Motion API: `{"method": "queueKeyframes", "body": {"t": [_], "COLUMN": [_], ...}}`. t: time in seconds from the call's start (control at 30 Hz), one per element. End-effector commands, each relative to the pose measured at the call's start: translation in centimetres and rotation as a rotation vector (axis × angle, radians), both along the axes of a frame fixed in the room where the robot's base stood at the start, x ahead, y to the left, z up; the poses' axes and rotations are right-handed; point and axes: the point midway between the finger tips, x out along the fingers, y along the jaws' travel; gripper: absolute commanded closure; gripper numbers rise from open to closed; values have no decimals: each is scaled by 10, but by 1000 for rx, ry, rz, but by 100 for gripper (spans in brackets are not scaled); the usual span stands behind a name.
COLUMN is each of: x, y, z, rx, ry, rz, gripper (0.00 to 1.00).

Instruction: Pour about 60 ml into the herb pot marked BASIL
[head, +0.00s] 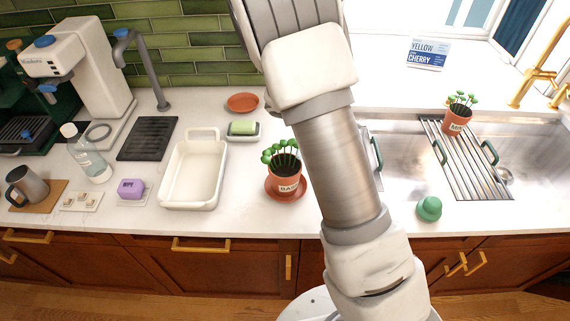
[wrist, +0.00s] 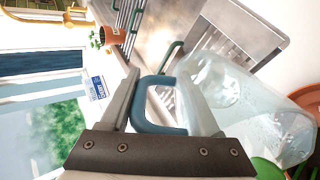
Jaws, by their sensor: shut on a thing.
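The herb pot marked BASIL (head: 289,187) is terracotta with round green leaves and stands upright on a terracotta saucer (head: 272,191) on the counter, left of my arm. In the wrist view my gripper (wrist: 165,112) is shut on the blue handle (wrist: 158,127) of a clear jug (wrist: 232,105). The jug lies to the right of the fingers there; its liquid level is hard to tell. Green leaves (wrist: 266,168) and a terracotta edge (wrist: 305,100) show beside and behind it. In the head view my arm hides the gripper and jug.
A white basin (head: 193,175), a green sponge on a dish (head: 243,129), and a small terracotta dish (head: 242,102) are left of the basil. A green rounded object (head: 429,208) sits at the counter's front, right of my arm.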

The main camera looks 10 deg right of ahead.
Motion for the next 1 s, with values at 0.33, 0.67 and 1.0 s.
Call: {"method": "queueKeyframes", "body": {"t": [0.33, 0.67, 1.0], "x": [0, 0, 1], "y": [0, 0, -7], "z": [0, 0, -17], "rx": [0, 2, 128], "ry": [-1, 0, 16], "rz": [-1, -1, -4], "gripper": [100, 100, 100]}}
